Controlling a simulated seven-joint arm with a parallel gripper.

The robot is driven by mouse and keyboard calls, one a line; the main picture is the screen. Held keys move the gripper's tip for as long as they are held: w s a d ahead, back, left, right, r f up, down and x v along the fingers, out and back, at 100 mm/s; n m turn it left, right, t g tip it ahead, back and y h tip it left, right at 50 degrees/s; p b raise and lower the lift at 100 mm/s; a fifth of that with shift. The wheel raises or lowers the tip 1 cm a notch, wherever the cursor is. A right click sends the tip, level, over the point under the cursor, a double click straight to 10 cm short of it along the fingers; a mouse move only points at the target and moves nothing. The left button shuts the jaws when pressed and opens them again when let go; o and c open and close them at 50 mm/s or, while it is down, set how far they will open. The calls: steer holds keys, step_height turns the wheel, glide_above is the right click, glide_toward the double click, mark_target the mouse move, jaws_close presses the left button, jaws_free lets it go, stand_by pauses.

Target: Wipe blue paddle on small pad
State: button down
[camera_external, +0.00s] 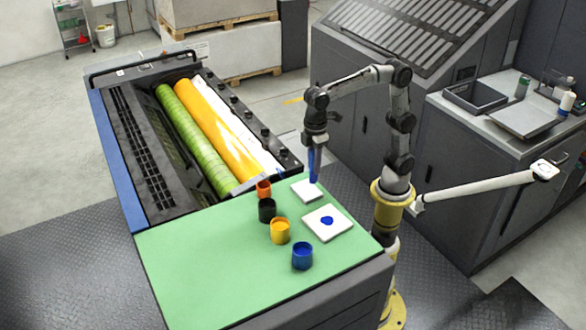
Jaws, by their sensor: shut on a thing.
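My gripper (313,149) points down above the far right part of the green tabletop. It is shut on the blue paddle (313,167), which hangs upright below it. The paddle's lower end is at the right part of the small white pad (305,193); I cannot tell whether it touches. A larger white pad (318,227) lies nearer the front and bears a dark blue ink blot (327,221). The small pad shows no clear ink mark at this size.
Orange (264,190), black (267,211), yellow (280,231) and blue (302,256) pots stand in a row left of the pads. The green tabletop (205,270) is clear at the front left. Ink rollers (215,130) lie in the machine behind.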

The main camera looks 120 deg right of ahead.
mark_target(313, 176)
steer(key=shift+d+f, duration=0.3)
steer(key=shift+f, duration=1.9)
steer(key=shift+f, duration=0.55)
steer(key=shift+d+r, duration=0.15)
steer(key=shift+d, duration=1.45)
steer(key=shift+w+d+f, duration=0.1)
steer(key=shift+d+f, duration=0.05)
steer(key=shift+d, duration=0.65)
steer(key=shift+d+f, duration=0.1)
steer(key=shift+d, duration=0.65)
steer(key=shift+a+r, duration=0.2)
steer(key=shift+a, duration=1.55)
